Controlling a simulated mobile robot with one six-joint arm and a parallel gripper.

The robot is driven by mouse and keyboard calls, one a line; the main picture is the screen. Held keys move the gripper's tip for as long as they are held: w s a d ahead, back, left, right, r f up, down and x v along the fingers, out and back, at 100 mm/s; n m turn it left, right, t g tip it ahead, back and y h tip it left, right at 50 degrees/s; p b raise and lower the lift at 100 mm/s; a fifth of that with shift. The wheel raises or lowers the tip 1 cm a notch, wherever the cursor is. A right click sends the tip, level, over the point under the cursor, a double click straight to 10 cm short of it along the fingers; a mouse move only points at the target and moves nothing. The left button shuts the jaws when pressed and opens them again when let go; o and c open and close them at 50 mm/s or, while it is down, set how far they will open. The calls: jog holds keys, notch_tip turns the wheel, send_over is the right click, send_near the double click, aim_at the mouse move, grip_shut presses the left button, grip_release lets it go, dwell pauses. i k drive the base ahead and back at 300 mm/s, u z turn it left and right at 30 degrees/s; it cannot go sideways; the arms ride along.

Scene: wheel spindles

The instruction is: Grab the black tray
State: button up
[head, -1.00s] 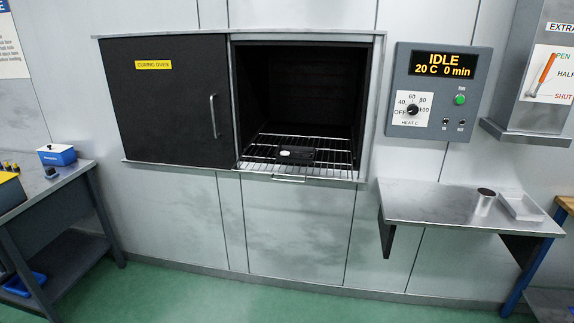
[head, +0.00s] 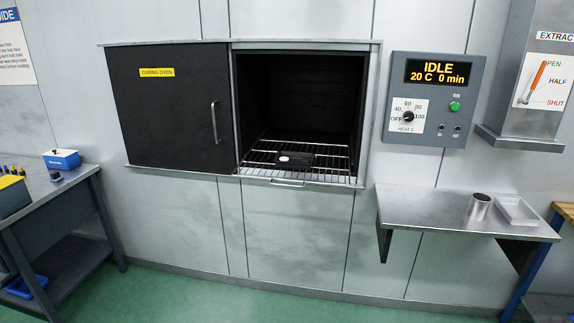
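The black tray (head: 296,160) is a small, flat, dark thing lying on the wire rack (head: 262,168) inside the curing oven (head: 300,95). A small pale patch shows at its left front. The oven's right part is open, and its dark sliding door (head: 170,110) covers the left part. The rack has a handle (head: 287,183) at its front edge. My gripper is not in view.
A control box (head: 435,98) reading IDLE, 20 C, 0 min hangs right of the oven. Below it a steel shelf (head: 430,208) juts out with a metal cup (head: 479,207) and a white tray (head: 517,210). A workbench (head: 60,200) stands at left. The green floor in front is clear.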

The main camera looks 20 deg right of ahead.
aim_at(295, 157)
jog(key=u, duration=0.55)
jog(key=i, duration=0.95)
jog(key=u, duration=0.1)
jog(key=k, duration=0.9)
jog(key=z, duration=0.15)
jog(key=i, duration=0.4)
